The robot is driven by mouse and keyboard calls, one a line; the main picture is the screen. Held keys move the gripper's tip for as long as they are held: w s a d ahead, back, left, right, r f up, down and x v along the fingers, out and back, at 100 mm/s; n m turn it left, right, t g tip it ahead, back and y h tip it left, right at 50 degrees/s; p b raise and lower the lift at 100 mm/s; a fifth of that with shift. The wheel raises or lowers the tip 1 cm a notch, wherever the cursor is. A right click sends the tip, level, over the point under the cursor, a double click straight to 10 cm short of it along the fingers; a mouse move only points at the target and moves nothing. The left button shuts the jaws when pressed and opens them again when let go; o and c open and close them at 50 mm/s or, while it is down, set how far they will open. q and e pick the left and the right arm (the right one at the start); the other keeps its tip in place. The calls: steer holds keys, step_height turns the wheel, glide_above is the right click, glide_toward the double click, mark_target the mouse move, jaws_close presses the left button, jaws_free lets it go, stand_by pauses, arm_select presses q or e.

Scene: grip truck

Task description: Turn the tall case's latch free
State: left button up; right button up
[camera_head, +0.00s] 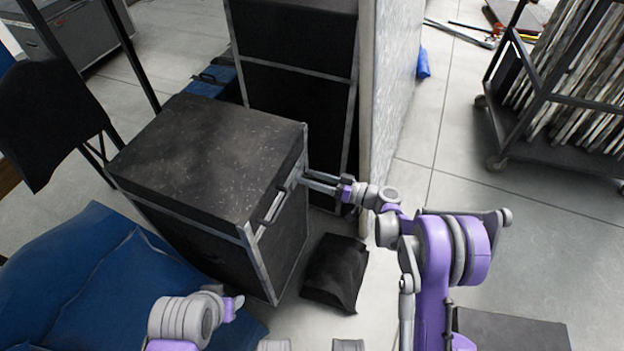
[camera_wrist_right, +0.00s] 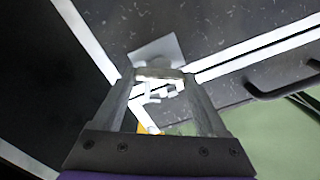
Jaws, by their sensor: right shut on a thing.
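A black case (camera_head: 215,160) with metal edges stands in the middle of the head view, a bar handle (camera_head: 268,208) on its near right side. My right gripper (camera_head: 305,182) reaches that side from the right, near the top edge. In the right wrist view, its fingers (camera_wrist_right: 160,80) are shut on a small pale metal latch (camera_wrist_right: 156,92) at the case's metal seam. The fingers partly hide the latch, so its exact angle is hard to tell. The handle (camera_wrist_right: 285,82) shows right of the fingers.
A taller black cabinet (camera_head: 300,45) and a pale panel (camera_head: 385,100) stand close behind. A black bag (camera_head: 335,272) lies on the floor beside the case. A blue cloth (camera_head: 70,275) covers the left front. A cart (camera_head: 530,125) stands at right, with open floor before it.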

steer(key=m+b, duration=0.1)
steer(key=m, duration=0.5)
steer(key=shift+f+m+b, duration=0.2)
steer(key=shift+m+b, duration=0.1)
steer(key=shift+b, duration=0.1)
steer(key=m+b, duration=0.1)
steer(key=m, duration=0.4)
steer(key=shift+m, duration=0.3)
steer(key=o, duration=1.3)
steer(key=shift+d, duration=0.15)
steer(key=p+v, duration=0.1)
steer(key=v, duration=0.9)
steer(key=shift+d, duration=0.25)
steer(key=shift+s, duration=0.1)
